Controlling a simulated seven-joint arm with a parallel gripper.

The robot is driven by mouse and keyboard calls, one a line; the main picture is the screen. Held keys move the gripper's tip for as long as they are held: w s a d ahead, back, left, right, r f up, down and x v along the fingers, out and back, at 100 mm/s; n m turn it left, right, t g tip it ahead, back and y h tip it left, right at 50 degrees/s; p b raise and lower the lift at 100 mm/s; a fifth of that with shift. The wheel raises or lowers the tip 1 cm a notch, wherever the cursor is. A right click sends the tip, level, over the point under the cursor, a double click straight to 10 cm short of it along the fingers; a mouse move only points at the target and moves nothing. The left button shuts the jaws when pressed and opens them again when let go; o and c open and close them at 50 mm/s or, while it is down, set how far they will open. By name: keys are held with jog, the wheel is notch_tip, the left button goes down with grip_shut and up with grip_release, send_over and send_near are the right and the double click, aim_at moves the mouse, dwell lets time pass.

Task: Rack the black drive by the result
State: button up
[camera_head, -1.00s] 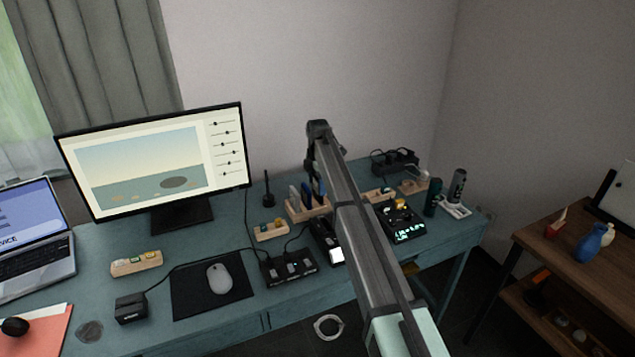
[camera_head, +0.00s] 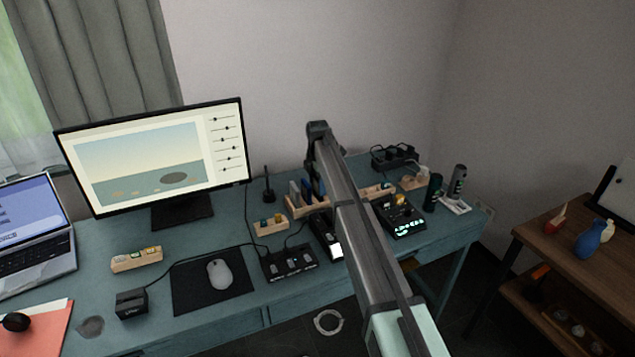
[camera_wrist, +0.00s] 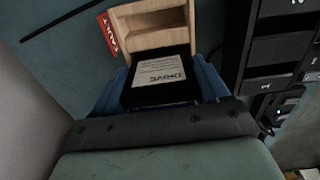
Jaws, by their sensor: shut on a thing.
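In the wrist view my gripper (camera_wrist: 162,88) is shut on the black drive (camera_wrist: 180,54), between its two blue fingers. The drive's pale label (camera_wrist: 162,75) faces the camera and reads upside down. A wooden rack (camera_wrist: 125,28) with stepped slats lies just beyond the drive; I cannot tell whether the drive touches it. A red card reading FAULT (camera_wrist: 109,33) is at the rack's left side. In the head view the wooden rack (camera_head: 296,210) stands on the teal desk, with upright grey and blue shapes above it. My arm hides part of that area and the held drive.
Right of the rack in the wrist view is a dark unit with bays (camera_wrist: 283,51). On the desk (camera_head: 220,311) are a monitor (camera_head: 150,155), a mouse (camera_head: 219,273), a black switch box (camera_head: 290,262) and a device with a lit green display (camera_head: 407,228). Cables run between items.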

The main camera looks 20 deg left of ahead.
jog(key=shift+f, duration=0.6)
jog(key=o, duration=1.1)
jog(key=shift+o, duration=0.2)
jog(key=shift+r, duration=0.1)
notch_tip(320, 180, up, 14)
jog(key=shift+f, duration=0.2)
